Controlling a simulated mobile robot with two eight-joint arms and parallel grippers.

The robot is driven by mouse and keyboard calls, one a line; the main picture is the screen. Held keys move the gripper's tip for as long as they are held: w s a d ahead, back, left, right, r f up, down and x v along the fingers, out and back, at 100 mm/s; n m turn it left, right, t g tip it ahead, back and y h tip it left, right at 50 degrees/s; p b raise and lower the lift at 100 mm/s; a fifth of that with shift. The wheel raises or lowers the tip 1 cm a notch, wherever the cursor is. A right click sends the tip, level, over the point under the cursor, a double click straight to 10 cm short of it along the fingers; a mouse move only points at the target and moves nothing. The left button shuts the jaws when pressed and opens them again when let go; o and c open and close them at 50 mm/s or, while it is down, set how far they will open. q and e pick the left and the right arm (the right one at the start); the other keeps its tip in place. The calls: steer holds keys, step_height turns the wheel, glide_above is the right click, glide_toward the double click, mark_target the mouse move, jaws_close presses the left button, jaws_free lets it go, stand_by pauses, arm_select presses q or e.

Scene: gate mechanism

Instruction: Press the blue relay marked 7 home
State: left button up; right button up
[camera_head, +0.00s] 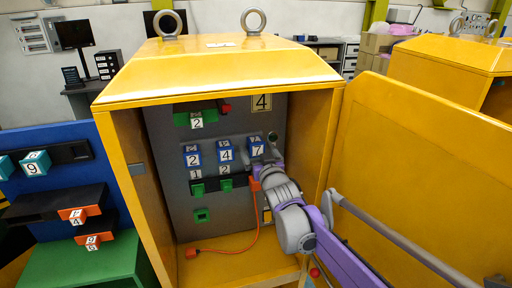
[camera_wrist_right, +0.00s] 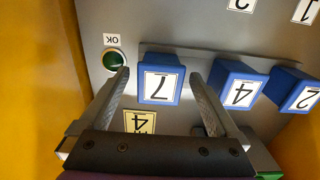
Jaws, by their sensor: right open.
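The blue relay marked 7 (camera_head: 256,146) is at the right end of a row of blue relays on the grey panel inside the yellow cabinet. In the right wrist view the same relay (camera_wrist_right: 160,87) appears upside down, seen nearly face-on. My right gripper (camera_head: 267,158) reaches into the cabinet and is at the relay's lower right in the head view. In the wrist view its open fingers (camera_wrist_right: 160,75) lie either side of the relay, with visible gaps. I cannot tell how far the relay stands out from its seat. My left gripper is not in view.
Blue relays marked 4 (camera_head: 225,154) and 2 (camera_head: 192,158) stand beside it. A round green indicator (camera_wrist_right: 114,60) labelled OK is close to one finger. Green blocks (camera_head: 197,189) and an orange cable (camera_head: 240,250) are lower. The open yellow door (camera_head: 420,150) bounds the right side.

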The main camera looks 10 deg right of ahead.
steer(key=s, duration=1)
steer(key=shift+s+d+b, duration=0.2)
steer(key=shift+s+b, duration=0.15)
steer(key=shift+s, duration=0.05)
stand_by(1.3)
